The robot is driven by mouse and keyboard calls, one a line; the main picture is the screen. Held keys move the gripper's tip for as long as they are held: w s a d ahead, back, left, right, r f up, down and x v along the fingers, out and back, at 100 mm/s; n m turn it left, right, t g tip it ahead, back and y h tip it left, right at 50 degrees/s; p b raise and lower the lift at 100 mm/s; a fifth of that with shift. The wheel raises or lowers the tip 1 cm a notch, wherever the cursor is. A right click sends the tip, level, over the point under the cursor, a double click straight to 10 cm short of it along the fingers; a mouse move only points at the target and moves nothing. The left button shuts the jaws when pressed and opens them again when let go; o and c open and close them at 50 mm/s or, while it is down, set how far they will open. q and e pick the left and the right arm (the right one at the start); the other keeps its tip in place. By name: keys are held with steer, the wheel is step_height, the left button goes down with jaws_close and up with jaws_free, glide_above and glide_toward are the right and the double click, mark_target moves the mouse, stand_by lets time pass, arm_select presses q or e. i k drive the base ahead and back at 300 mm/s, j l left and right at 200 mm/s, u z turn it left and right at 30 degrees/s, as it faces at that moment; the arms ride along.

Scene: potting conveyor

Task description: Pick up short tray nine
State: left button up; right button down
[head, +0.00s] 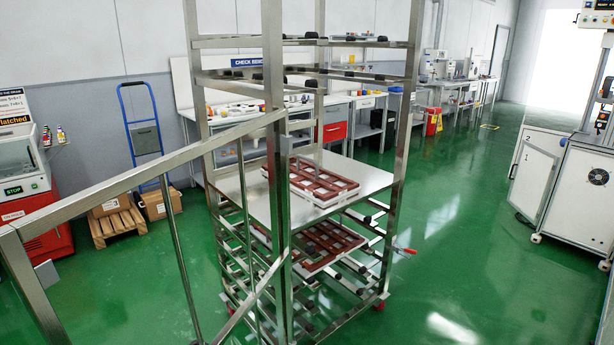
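A reddish-brown tray with square openings (322,180) lies on the flat steel shelf (345,176) of a tall rack. Something pale shows beneath it. A second reddish-brown tray (335,244) lies lower in the rack, on the slanted rails under that shelf. No number is readable on either, so I cannot tell which is short tray nine. Neither of my grippers is in view.
A steel handrail (140,178) crosses the left foreground before the rack post (275,100). A bench (255,112) with a red drawer stands behind. A white cabinet machine (580,190) stands at right. The green floor right of the rack (450,250) is clear.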

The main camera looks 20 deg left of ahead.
mark_target(324, 187)
steer(key=i+l+u, duration=0.25)
steer(key=i+l, duration=0.2)
steer(key=i+l+u, duration=0.2)
steer(key=i+l, duration=0.4)
steer(key=i+l+u, duration=0.25)
steer(key=i+l, duration=0.25)
steer(key=l, duration=0.15)
